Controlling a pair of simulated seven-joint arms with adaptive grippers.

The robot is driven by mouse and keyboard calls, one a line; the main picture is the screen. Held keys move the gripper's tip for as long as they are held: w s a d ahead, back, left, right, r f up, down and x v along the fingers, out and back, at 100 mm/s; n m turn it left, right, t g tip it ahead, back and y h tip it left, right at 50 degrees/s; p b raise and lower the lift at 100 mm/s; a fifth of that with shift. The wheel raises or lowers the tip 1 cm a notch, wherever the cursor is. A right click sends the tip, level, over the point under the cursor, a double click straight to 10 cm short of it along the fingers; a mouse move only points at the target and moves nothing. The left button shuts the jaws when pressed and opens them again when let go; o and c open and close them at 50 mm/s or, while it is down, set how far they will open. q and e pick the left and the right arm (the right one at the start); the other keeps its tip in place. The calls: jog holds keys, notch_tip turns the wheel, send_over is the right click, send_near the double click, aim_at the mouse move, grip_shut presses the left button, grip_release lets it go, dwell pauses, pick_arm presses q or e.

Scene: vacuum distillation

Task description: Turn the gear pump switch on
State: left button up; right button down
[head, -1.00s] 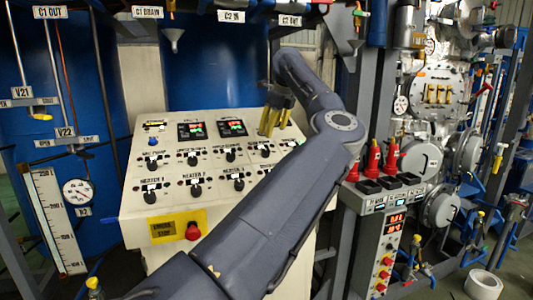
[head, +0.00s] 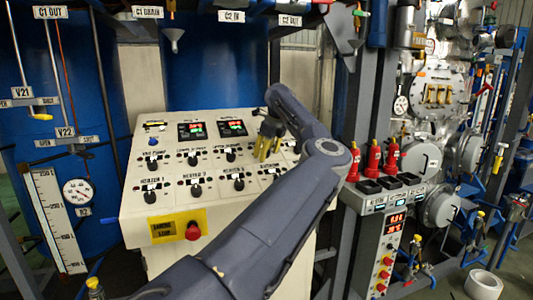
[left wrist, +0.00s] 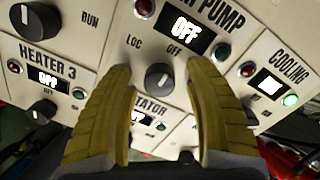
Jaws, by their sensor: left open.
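The pump switch, a dark round knob (left wrist: 160,77) with a white pointer mark, sits on the sloped control panel (head: 137,203) in the left wrist view. Its label ends in "PUMP"; the first word is cut off. Its display (left wrist: 187,35) reads OFF, and "LOC" and "OFF" are printed around the knob. My left gripper (left wrist: 160,75), with yellow fingers, is open, one finger on each side of the knob. Contact cannot be told. In the head view the left gripper (head: 267,151) is over the panel's right part, hiding the switch there. My right gripper is not in view.
Neighbouring knobs are close: HEATER 3 (left wrist: 40,112) at left, one partly hidden below, and COOLING at right with a lit green lamp (left wrist: 290,100). A red emergency stop (head: 193,231) is on the panel's front. Red bottles (head: 374,158) stand to the right.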

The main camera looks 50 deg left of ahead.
pick_arm(q)
grip_shut()
dwell(0.4)
jog(key=shift+m, duration=0.3)
jog(key=m, duration=0.5)
jog(key=shift+m, duration=0.3)
jog(key=m, duration=0.5)
jog(key=shift+f+m+t, duration=0.1)
jog(key=shift+m+t, duration=0.2)
jog(key=shift+t, duration=0.1)
jog(key=shift+m, duration=0.3)
grip_release()
jog(key=shift+s, duration=0.1)
jog(key=v, duration=1.2)
